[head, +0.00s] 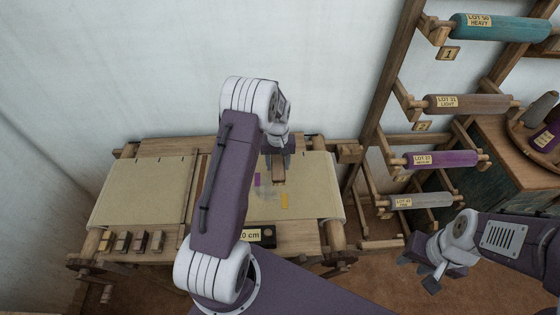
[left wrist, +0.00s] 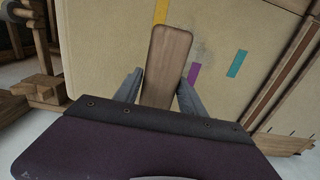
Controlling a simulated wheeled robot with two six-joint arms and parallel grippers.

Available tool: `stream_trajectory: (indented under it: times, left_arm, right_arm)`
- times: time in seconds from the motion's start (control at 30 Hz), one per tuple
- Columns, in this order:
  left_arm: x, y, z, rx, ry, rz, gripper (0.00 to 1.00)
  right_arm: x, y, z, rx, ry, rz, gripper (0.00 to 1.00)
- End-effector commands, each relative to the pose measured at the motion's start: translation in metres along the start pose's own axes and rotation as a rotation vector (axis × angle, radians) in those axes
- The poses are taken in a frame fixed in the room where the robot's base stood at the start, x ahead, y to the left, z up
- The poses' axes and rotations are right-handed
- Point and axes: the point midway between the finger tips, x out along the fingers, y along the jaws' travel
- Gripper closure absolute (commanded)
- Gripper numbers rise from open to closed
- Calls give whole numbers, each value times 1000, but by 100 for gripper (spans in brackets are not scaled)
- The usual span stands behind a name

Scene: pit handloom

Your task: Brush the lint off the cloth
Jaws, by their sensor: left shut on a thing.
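The cream cloth (head: 315,185) is stretched over the loom and bears small purple, yellow and teal marks. A faint grey patch of lint (head: 266,192) lies on it, and the lint also shows in the left wrist view (left wrist: 203,50) right of the brush. My left gripper (head: 278,166) is over the cloth, shut on a wooden-backed brush (left wrist: 168,58). The brush's bristles are hidden, so I cannot tell whether it touches the cloth. My right gripper (head: 418,270) is at the lower right, away from the cloth, with its fingers apart and empty.
A wooden rack (head: 385,85) with labelled rolls stands right of the loom. A green cabinet (head: 505,165) is at far right. Several small blocks (head: 122,241) sit at the loom's front left. A "0 cm" label (head: 250,235) is on the front beam, partly hidden by my left arm.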

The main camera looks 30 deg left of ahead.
Motion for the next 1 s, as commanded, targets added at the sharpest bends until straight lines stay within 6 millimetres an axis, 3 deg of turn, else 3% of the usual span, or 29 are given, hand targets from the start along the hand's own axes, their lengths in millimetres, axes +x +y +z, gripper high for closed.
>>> stream_trajectory:
  times: [0.1,0.37,1.0]
  left_arm:
    - [1,-6,5,-10,-2,-1,84]
    - [4,-8,5,-13,1,0,84]
    - [55,-8,5,-17,1,0,84]
  right_arm:
    - [-10,0,-1,0,0,0,64]
    - [-9,0,-1,0,0,0,64]
    - [33,1,4,0,0,0,64]
